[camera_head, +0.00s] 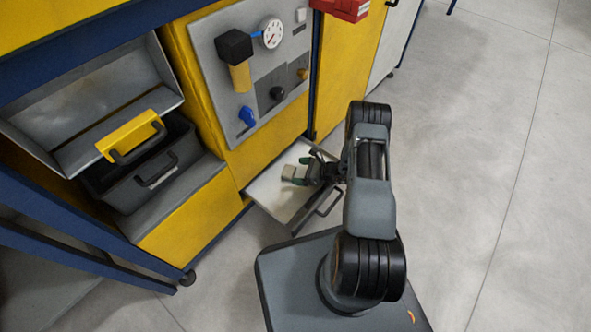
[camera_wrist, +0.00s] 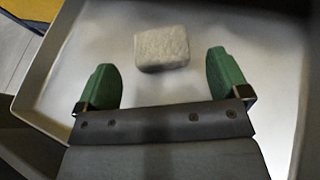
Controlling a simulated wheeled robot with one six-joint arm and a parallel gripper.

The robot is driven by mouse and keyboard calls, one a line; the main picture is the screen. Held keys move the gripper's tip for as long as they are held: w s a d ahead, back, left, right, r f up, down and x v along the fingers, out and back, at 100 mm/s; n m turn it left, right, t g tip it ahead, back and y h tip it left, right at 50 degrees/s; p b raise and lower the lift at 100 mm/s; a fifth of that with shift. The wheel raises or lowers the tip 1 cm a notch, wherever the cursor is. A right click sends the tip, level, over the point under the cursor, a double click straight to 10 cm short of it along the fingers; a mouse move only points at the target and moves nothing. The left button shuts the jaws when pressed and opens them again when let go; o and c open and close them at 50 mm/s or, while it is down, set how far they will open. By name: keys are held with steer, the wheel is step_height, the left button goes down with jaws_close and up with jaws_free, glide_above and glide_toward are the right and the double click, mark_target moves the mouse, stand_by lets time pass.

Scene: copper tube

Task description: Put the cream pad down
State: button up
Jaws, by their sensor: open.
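The cream pad (camera_wrist: 162,49) lies on the white floor of an open drawer (camera_head: 262,188) in the wrist view. It also shows small in the head view (camera_head: 288,172). My gripper (camera_wrist: 165,82) has green fingers spread wide, with nothing between them. The pad is just beyond the fingertips, roughly centred between them and apart from both. In the head view my gripper (camera_head: 296,173) is low over the drawer, and it partly covers the drawer floor.
The drawer has raised side walls and a front handle (camera_head: 329,203). Above it is a grey panel with a gauge (camera_head: 271,33) and a blue knob (camera_head: 247,116). A dark bin (camera_head: 145,165) sits at left. Grey floor at right is clear.

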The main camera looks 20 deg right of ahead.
steer(key=p+v, duration=0.2)
steer(key=v, duration=0.7)
steer(key=shift+r, duration=0.1)
steer(key=s+a+r+n+g+h, duration=0.1)
steer(key=a+r+n+g, duration=0.4)
steer(key=r, duration=0.5)
steer(key=s+a+r+n+g+h, duration=0.1)
steer(key=a+r+n+g, duration=0.1)
steer(key=r+n, duration=0.65)
steer(key=s+a+r+n+t+h, duration=0.2)
steer(key=s+r+n+h, duration=0.7)
steer(key=r, duration=0.8)
steer(key=shift+s+r+n, duration=0.2)
steer(key=shift+s+n, duration=0.95)
steer(key=shift+s, duration=0.85)
steer(key=shift+a+r, duration=0.1)
steer(key=shift+a, duration=0.05)
